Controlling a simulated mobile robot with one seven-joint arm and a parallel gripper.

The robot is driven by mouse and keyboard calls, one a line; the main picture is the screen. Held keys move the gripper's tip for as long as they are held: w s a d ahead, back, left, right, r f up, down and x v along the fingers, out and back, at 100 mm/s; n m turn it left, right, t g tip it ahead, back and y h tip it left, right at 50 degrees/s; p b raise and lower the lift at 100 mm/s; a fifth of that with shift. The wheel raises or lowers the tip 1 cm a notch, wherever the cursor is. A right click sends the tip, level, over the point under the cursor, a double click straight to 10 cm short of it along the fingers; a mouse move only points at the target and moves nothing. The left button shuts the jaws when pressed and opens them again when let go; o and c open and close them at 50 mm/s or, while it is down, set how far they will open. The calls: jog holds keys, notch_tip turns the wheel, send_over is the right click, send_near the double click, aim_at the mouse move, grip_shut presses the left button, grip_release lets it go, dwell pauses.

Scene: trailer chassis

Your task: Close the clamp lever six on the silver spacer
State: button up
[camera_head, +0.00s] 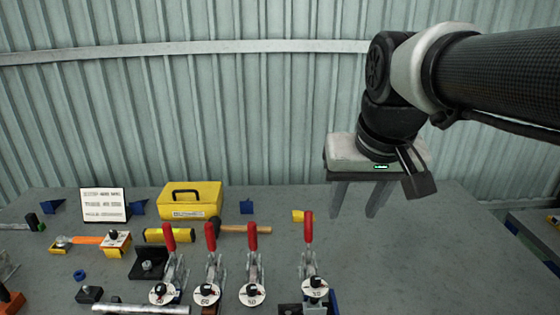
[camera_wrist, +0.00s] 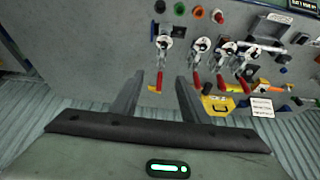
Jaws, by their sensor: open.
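Four clamps with red levers stand in a row at the front of the grey table, levers upright. The rightmost lever (camera_head: 309,227) stands apart from the other red levers (camera_head: 252,237), (camera_head: 210,236), (camera_head: 169,238). Round white number tags sit before them; I cannot read a sure six. A silver bar (camera_head: 140,309), perhaps the spacer, lies at the bottom edge. My gripper (camera_head: 354,213) is open and empty, pointing down, above and right of the rightmost clamp. In the wrist view, that clamp's lever (camera_wrist: 159,80) appears between the fingers (camera_wrist: 160,77), clearly farther off.
A yellow toolbox (camera_head: 190,202), a hammer (camera_head: 245,229) and a white sign (camera_head: 102,205) stand behind the clamps. Small blocks and tools lie at left. A corrugated wall (camera_head: 250,100) closes the back. The table right of the clamps is clear.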

jog(key=w+r+g, duration=0.1)
jog(key=w, duration=1.3)
jog(key=m+g, duration=0.1)
jog(key=g, duration=0.3)
send_over(308, 229)
jog(key=w, duration=0.1)
notch_tip(308, 229, down, 18)
jog(key=shift+t+h, duration=0.3)
jog(key=shift+h, duration=0.1)
notch_tip(308, 229, down, 17)
jog(key=shift+d+f+b, duration=0.15)
jog(key=shift+f+b, duration=0.05)
jog(key=shift+b, duration=0.5)
jog(key=shift+c, duration=0.3)
grip_shut()
